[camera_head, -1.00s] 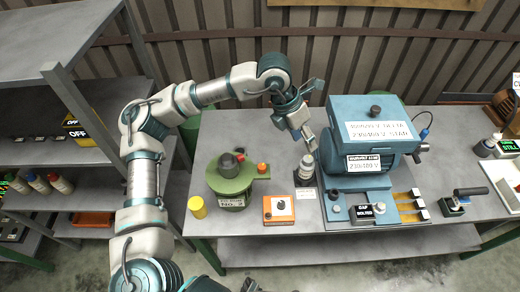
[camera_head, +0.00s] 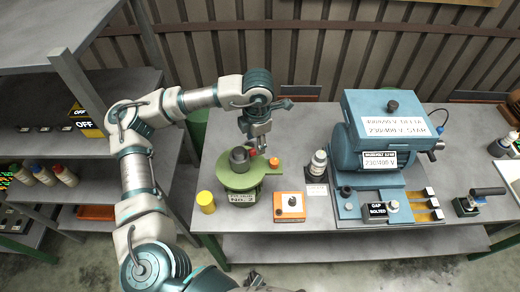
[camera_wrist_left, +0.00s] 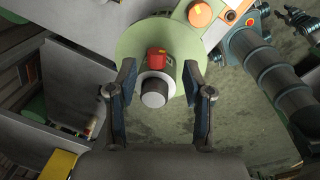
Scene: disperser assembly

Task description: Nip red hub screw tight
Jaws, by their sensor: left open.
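The red hub screw (camera_wrist_left: 157,58) is a small red block at the side of the dark grey hub (camera_wrist_left: 153,92) in the left wrist view. In the head view the red screw (camera_head: 253,153) shows only in part beside the gripper. The hub (camera_head: 239,160) stands on a round green plate (camera_head: 232,181) labelled No. 2. My left gripper (camera_head: 260,145) points down just above the hub. In the left wrist view its two fingers (camera_wrist_left: 160,72) are apart, one on each side of the red screw. I cannot tell whether they touch anything.
An orange knob (camera_head: 274,162) sits on the green plate's arm. A blue machine (camera_head: 376,135) fills the bench to the right.

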